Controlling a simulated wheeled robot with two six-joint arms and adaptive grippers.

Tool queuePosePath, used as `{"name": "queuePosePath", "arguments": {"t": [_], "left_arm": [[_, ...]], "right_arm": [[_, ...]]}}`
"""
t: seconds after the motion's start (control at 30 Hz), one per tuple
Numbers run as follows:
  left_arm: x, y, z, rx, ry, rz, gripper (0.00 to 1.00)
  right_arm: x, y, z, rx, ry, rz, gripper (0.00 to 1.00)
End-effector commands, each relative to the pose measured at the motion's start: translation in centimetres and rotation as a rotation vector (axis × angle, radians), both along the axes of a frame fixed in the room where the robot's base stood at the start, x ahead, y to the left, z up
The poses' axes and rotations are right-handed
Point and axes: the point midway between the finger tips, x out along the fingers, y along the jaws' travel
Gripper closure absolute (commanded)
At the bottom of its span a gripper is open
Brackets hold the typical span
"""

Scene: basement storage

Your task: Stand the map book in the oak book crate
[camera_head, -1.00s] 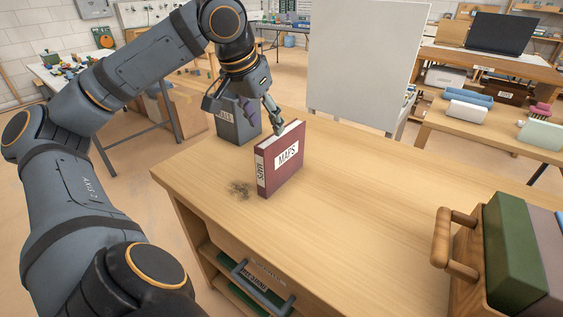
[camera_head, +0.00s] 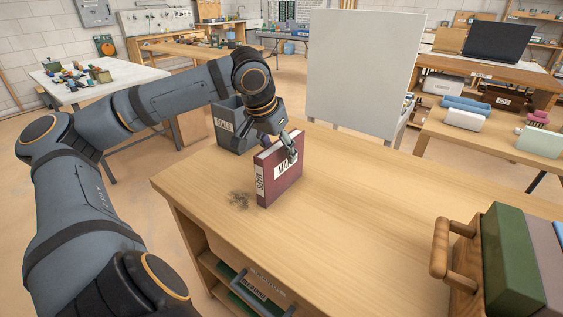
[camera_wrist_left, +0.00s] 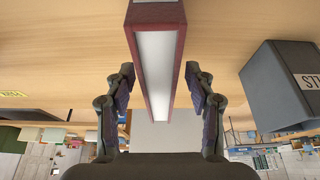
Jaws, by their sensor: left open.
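The dark red map book (camera_head: 280,182) stands upright on the wooden workbench, its labelled spine and cover facing me. My left gripper (camera_head: 281,152) is at the book's top edge, with one finger in front of the cover. In the left wrist view the book (camera_wrist_left: 159,60) runs between the two spread fingers of the gripper (camera_wrist_left: 160,90), with a gap on each side. The oak book crate (camera_head: 466,262) is at the right front of the bench, with a wooden handle on its near end. It holds a green book and greyish ones. My right gripper is out of view.
A grey labelled bin (camera_head: 232,125) stands just behind the book; it is at the right in the left wrist view (camera_wrist_left: 280,88). A dark smudge (camera_head: 238,200) marks the bench (camera_head: 360,215) beside the book. The bench between book and crate is clear.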

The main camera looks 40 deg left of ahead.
Motion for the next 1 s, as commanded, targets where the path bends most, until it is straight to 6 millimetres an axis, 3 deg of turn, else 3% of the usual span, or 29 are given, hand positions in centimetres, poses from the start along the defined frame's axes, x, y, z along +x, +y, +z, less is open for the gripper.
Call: {"name": "queuePosePath", "arguments": {"t": [0.07,0.23,1.0], "left_arm": [[0.3,-0.1,-0.2,0.001,0.004,-0.001,0.45],[1.0,0.0,-2.2,0.001,0.002,0.0,0.45],[1.1,0.0,-2.8,0.0,-0.002,0.0,0.45]], "right_arm": [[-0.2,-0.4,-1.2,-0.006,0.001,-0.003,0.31],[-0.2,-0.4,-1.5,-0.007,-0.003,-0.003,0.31],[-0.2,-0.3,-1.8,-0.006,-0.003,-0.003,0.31]]}}
